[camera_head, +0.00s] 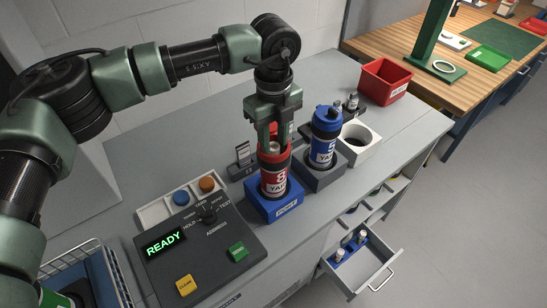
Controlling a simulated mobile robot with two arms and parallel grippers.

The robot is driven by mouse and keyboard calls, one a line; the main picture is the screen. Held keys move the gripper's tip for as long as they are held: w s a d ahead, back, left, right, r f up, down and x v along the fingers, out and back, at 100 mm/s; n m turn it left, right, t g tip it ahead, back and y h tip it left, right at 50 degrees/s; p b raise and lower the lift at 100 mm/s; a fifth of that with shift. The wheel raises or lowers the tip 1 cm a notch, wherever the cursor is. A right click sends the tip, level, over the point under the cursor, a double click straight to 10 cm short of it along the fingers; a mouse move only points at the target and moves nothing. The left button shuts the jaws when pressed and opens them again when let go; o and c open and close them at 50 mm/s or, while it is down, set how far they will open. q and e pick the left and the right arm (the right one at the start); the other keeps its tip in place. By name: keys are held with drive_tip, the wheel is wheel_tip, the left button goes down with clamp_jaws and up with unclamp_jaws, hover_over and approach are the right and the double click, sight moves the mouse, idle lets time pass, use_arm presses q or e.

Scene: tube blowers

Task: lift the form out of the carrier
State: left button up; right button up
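A red carrier (274,182) with a white "8" and a white label stands upright in a blue holder (274,207) on the grey counter. My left gripper (275,146) points straight down at the carrier's open top, its fingertips at the rim. A small pale thing, perhaps the top of the form (276,148), shows between the fingertips. I cannot tell whether the fingers touch it. The carrier's inside is hidden by its wall and the fingers. Red shows behind the fingers, possibly the carrier's lid. My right gripper is not in view.
A blue carrier (324,143) stands close on the right in a grey holder. Beyond it are a white block (361,138) with a round hole and a red bin (384,82). A control panel (200,248) reading READY is front left. An open drawer (358,266) juts out below right.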

use_arm(q)
drive_tip(key=shift+c, duration=0.3)
clamp_jaws()
drive_tip(key=shift+r+b, duration=0.3)
drive_tip(key=shift+r, duration=0.25)
wheel_tip(320, 180, up, 19)
drive_tip(key=b, duration=0.4)
